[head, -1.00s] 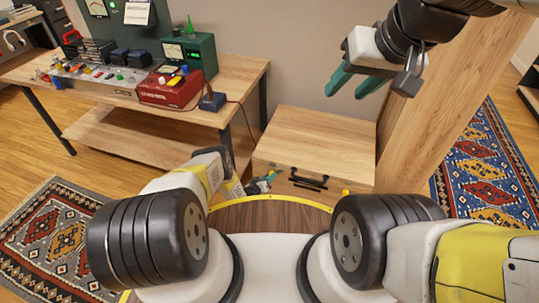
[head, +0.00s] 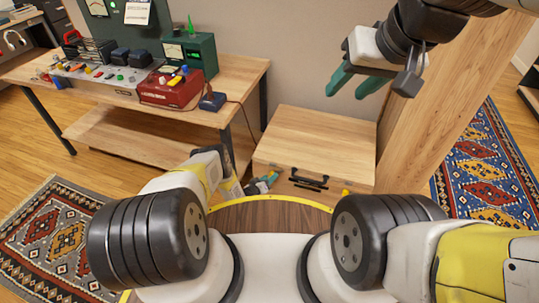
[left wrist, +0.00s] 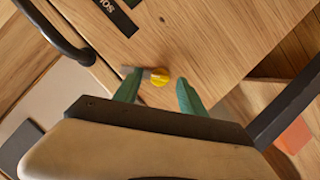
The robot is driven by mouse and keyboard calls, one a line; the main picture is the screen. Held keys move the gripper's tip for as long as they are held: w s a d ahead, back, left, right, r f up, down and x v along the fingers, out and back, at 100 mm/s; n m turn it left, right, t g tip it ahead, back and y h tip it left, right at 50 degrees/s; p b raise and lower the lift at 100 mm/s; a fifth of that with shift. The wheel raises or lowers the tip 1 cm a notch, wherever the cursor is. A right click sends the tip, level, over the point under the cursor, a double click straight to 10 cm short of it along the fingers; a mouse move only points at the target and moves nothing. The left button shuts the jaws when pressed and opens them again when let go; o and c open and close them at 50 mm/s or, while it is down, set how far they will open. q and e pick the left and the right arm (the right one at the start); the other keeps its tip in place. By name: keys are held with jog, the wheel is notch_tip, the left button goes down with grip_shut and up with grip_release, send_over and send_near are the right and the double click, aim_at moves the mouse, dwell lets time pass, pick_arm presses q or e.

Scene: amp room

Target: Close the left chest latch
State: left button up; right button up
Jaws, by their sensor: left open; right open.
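The wooden chest (head: 318,140) stands shut in front of me, with a black handle (head: 310,181) on its front. In the left wrist view, the left latch (left wrist: 160,81) shows as a small yellow knob with a grey metal piece beside it, near the chest's edge. My left gripper (head: 265,183) is open at the chest's front left. Its teal fingers lie on either side of the latch in the left wrist view; I cannot tell whether they touch it. The right latch (head: 345,192) is a small yellow spot. My right gripper (head: 358,80) is open and empty, high above the chest.
A workbench (head: 235,90) with electronic gear stands to the left of the chest. A tall wooden panel (head: 430,110) rises close on the chest's right. Patterned rugs lie on the floor at both sides.

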pick_arm(q)
jog(key=v, duration=0.7)
pick_arm(e)
jog(key=shift+o, duration=0.3)
